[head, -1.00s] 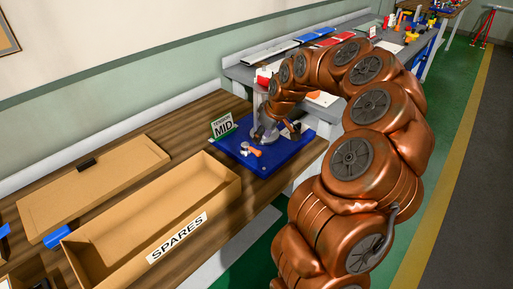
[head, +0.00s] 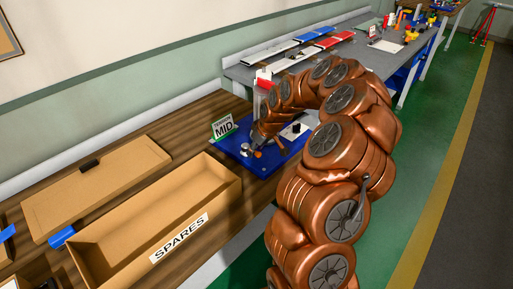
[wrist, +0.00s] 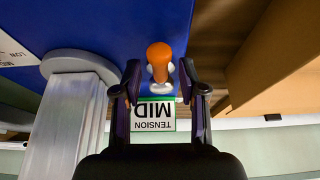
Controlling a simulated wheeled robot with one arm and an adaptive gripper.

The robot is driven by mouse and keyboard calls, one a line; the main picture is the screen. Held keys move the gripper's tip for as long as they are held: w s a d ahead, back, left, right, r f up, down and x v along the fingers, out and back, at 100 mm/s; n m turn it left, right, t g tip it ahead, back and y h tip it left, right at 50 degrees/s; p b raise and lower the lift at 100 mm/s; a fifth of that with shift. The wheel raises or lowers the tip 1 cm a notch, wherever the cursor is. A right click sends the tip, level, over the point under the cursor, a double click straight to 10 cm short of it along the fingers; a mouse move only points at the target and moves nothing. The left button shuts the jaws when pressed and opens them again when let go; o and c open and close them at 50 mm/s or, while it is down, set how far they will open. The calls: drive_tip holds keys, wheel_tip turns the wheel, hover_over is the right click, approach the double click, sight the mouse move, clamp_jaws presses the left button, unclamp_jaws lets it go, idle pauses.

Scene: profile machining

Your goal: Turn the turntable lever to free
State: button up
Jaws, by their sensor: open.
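The lever has an orange knob (head: 258,154) and a pale metal end. It sits on a blue base plate (head: 229,149) on the wooden bench. In the wrist view the orange knob (wrist: 159,54) shows between and just beyond the fingertips of my gripper (wrist: 160,80), with gaps on both sides. My gripper is open. In the head view my gripper (head: 257,143) is low over the plate, right beside the knob. A green and white "TENSION MID" sign (head: 223,127) stands at the plate's back left corner. It appears upside down in the wrist view (wrist: 155,116).
A pale column (wrist: 75,120) stands close at the left in the wrist view. An open cardboard SPARES box (head: 150,235) and its lid (head: 95,188) lie left of the plate. A grey bench (head: 340,62) with folders and tools stands behind. The green floor at right is clear.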

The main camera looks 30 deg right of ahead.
drive_tip(key=shift+c, duration=0.4)
clamp_jaws()
